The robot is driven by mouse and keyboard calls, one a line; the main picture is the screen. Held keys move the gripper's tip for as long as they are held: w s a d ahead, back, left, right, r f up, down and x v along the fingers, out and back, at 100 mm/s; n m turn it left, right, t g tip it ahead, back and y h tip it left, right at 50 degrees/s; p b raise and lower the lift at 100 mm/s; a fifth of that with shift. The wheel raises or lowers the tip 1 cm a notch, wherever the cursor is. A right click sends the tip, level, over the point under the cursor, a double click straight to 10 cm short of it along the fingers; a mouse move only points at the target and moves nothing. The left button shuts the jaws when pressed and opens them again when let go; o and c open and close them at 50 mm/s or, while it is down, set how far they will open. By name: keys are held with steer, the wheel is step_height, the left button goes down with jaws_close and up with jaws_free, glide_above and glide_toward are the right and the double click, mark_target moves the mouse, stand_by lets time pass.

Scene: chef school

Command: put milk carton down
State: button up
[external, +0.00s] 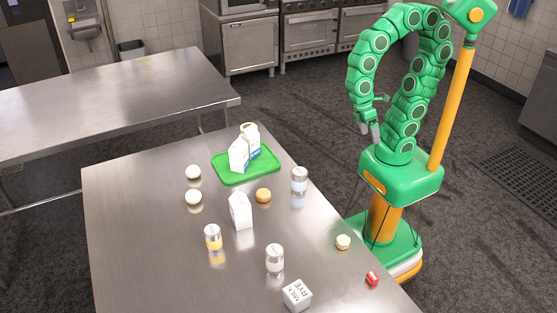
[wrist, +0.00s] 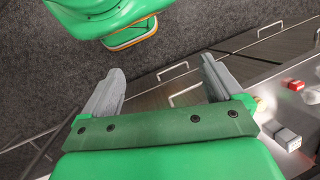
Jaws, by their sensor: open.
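On the green tray (external: 222,176), a white milk carton (external: 238,157) with blue marking leans tilted beside another white container (external: 250,137), and it looks as if they touch. A third white carton (external: 240,210) stands upright on the steel table in front of the tray. My gripper (external: 370,131) hangs beside my own body, right of the table and away from the cartons. In the wrist view my gripper (wrist: 162,88) is open, with nothing between its fingers.
The steel table (external: 130,235) also holds a lidded jar (external: 299,180), a yellow-filled jar (external: 213,237), another jar (external: 275,258), a bun (external: 263,195), pale round items (external: 193,172), a red item (external: 372,279) and a lettered white box (external: 297,295). Another steel table (external: 110,105) stands behind.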

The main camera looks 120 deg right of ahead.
steer(key=s+d+h, duration=0.1)
steer(key=s+d+r+n+h, duration=0.2)
steer(key=d, duration=0.1)
steer(key=shift+s+t, duration=0.2)
steer(key=shift+t, duration=0.1)
steer(key=shift+f, duration=0.1)
stand_by(0.7)
steer(key=shift+o, duration=0.6)
steer(key=w+a+r+n+t, duration=0.1)
steer(key=w+r+n, duration=0.45)
steer(key=w, duration=0.55)
steer(key=w+r+n, duration=0.4)
steer(key=w+n, duration=0.3)
steer(key=w, duration=0.3)
steer(key=w+a+r+n+t, duration=0.1)
steer(key=w+r+n, duration=0.45)
steer(key=w, duration=0.55)
step_height(320, 180, down, 11)
steer(key=shift+d, duration=0.2)
steer(key=shift+r, duration=0.1)
